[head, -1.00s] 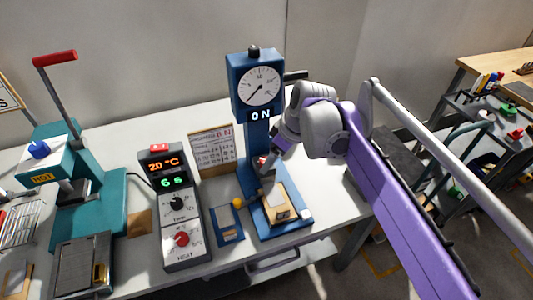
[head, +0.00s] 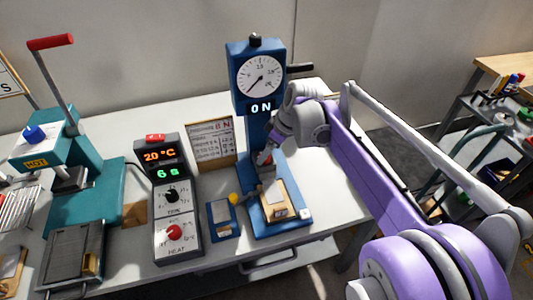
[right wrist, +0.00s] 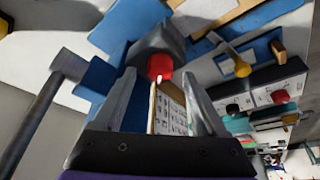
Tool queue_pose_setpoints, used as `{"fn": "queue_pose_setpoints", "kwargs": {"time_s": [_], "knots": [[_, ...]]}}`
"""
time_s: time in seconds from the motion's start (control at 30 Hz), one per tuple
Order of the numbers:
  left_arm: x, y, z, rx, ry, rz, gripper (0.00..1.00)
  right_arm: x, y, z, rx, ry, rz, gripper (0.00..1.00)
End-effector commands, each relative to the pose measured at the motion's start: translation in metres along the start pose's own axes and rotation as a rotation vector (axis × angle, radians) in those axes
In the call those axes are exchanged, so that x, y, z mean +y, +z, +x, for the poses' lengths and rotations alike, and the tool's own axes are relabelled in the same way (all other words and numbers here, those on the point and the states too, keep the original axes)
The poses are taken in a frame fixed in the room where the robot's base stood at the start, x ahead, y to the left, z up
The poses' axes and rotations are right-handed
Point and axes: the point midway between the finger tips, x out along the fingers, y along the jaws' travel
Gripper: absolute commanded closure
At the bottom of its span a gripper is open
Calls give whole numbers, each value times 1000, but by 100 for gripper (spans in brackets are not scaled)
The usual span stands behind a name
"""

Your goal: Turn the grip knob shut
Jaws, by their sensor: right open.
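The blue force tester (head: 257,125) stands on the white table, with a round dial and a display reading 0 N. In the right wrist view a red knob (right wrist: 160,66) sits on a dark grey block (right wrist: 158,42), which looks like the tester's grip. My right gripper (right wrist: 159,82) is open, its two fingers on either side of the view just short of the knob. Contact cannot be told. In the head view my right gripper (head: 268,154) is in front of the tester's column and hides most of the grip. My left gripper is not in view.
A control box (head: 174,215) reading 20 °C stands left of the tester, near a small blue pad (head: 223,220) and a notice board (head: 211,146). A teal press (head: 85,195) with a red-handled lever is farther left. The tester's dark side handle (head: 300,68) sticks out right.

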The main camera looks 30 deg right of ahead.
Motion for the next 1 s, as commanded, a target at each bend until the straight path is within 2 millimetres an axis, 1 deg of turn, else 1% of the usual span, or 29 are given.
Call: {"fn": "queue_pose_setpoints", "kwargs": {"time_s": [0.03, 0.17, 0.43, 0.47, 0.6, 0.67, 0.7, 0.87, 1.0], "knots": [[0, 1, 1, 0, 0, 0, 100, 0, 0, 6, 0, -1, -1, 26], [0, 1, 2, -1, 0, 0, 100, 0, 0, 14, 0, 0, 0, 26], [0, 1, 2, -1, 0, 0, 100, 0, 0, 15, 0, 1, 1, 26], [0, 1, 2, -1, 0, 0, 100, 0, 0, 15, 0, 1, 1, 27], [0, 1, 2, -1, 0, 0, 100, 0, 0, 15, 0, 0, 1, 52], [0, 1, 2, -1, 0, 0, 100, 0, 0, 14, 0, 0, 1, 63], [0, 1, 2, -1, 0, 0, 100, 0, 0, 14, 0, 0, 1, 70], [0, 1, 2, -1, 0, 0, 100, 0, 0, 14, 0, 0, 1, 99], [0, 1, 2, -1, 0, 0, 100, 0, 0, 14, 0, 1, 1, 100]]}}
